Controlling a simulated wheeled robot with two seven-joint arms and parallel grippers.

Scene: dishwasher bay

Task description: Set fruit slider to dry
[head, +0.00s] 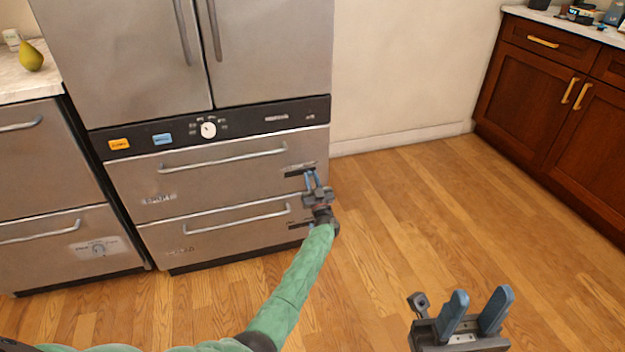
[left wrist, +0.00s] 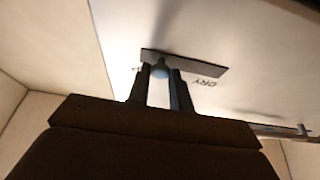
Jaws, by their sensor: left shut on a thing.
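A dark slider slot (head: 298,171) is at the right end of the upper steel drawer (head: 222,172) in the head view. My left gripper (head: 310,180) is at this slot. In the left wrist view its fingers are shut on a rounded blue-grey slider knob (left wrist: 160,70). The knob sits in the dark slot plate (left wrist: 205,65), with the word DRY printed beside it. A second slider slot (head: 300,224) on the lower drawer (head: 215,228) is partly hidden by my left gripper and arm. The drawer labels are too small to read. My right gripper (head: 478,300) is open and empty above the floor.
A control panel with a round dial (head: 208,130) runs above the drawers. Another steel unit (head: 60,170) stands at left, with a pear (head: 31,56) on its counter. Wooden cabinets (head: 550,90) stand at right. The wooden floor (head: 420,200) between is clear.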

